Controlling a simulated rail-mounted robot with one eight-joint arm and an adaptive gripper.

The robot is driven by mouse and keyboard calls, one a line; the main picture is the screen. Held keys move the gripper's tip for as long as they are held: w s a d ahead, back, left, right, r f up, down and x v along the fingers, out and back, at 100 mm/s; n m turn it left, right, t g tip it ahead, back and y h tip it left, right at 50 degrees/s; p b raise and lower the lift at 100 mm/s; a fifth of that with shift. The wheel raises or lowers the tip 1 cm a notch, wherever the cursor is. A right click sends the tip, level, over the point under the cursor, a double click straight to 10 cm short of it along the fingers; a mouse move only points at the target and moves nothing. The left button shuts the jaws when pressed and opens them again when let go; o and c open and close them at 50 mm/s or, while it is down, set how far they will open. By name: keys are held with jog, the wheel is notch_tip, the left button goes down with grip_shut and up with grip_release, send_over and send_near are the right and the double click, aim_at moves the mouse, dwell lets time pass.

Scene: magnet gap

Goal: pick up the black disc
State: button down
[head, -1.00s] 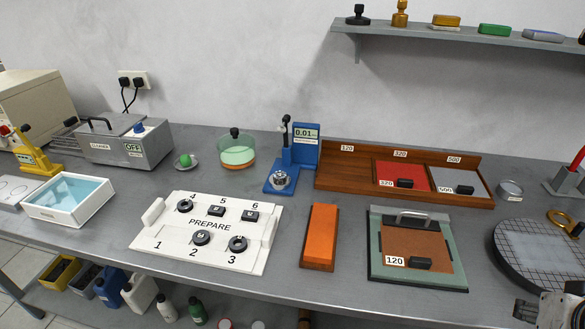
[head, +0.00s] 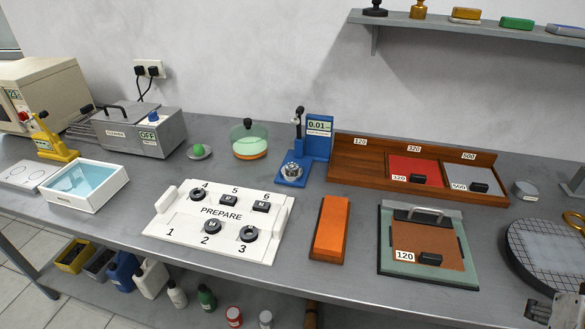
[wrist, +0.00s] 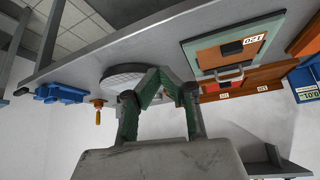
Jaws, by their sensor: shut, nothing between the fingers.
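A black disc (head: 212,227) lies at place 2 on the white PREPARE tray (head: 165,231). Round dark pieces with pale centres lie at place 4 (head: 197,194) and place 3 (head: 249,234). Dark square pieces lie at place 5 (head: 229,199) and place 6 (head: 261,206). Place 1 is bare. My gripper (wrist: 160,74) shows in the wrist view with its green-grey fingers closed together and nothing between them. It is away from the tray, over the right part of the bench; neither tray nor disc shows in the wrist view.
An orange block (head: 330,228) lies right of the tray. Beyond it is the green-framed 120 board (head: 455,277). A round gridded plate (head: 518,262) is at the far right. A blue gauge (head: 318,140) stands behind, and a water basin (head: 93,201) lies left.

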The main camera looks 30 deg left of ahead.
jog(key=c, duration=2.4)
grip_release()
jog(key=shift+c, duration=0.2)
jog(key=o, duration=1.3)
jog(key=shift+c, duration=0.2)
